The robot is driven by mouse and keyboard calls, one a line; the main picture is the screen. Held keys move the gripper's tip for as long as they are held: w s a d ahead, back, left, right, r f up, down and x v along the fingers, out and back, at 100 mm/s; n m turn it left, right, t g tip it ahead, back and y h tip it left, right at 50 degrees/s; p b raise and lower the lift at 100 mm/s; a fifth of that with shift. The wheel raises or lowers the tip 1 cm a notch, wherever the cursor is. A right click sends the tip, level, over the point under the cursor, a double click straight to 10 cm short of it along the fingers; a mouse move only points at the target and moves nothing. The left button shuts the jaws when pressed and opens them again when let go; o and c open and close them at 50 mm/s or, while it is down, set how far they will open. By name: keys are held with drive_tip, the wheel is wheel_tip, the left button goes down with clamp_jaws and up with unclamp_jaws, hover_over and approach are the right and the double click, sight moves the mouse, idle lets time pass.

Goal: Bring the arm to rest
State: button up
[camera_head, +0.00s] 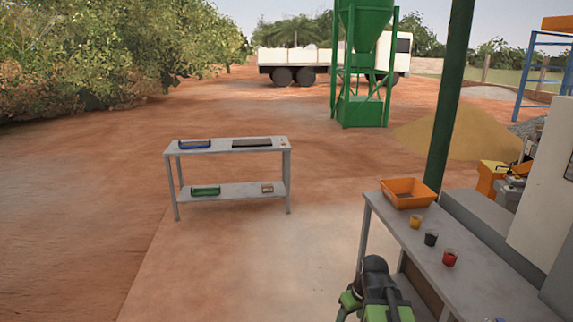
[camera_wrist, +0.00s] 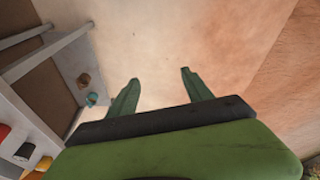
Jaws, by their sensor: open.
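My arm shows at the bottom of the head view, beside the front of the grey bench. My gripper (camera_wrist: 158,82) is in the middle of the wrist view, with its two green fingers spread apart. Nothing is between the fingers, and the bare pale floor lies beyond them. In the head view the fingertips cannot be made out.
The grey bench (camera_head: 463,272) at right bears an orange tray (camera_head: 408,193), a yellow cup (camera_head: 415,222), a dark cup (camera_head: 431,239) and a red cup (camera_head: 450,258). A two-level table (camera_head: 215,149) stands further off. A green post (camera_head: 449,100) rises behind the bench. The floor between is clear.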

drive_tip(key=s+a+f+m+g+h, duration=0.1)
drive_tip(key=s+a+m+g, duration=0.1)
drive_tip(key=s+a, duration=0.3)
drive_tip(key=a+m, duration=0.1)
drive_tip(key=a, duration=0.2)
drive_tip(key=shift+s+f+m, duration=0.15)
drive_tip(key=shift+f+m, duration=0.05)
drive_tip(key=shift+m, duration=0.1)
drive_tip(key=shift+c, duration=0.5)
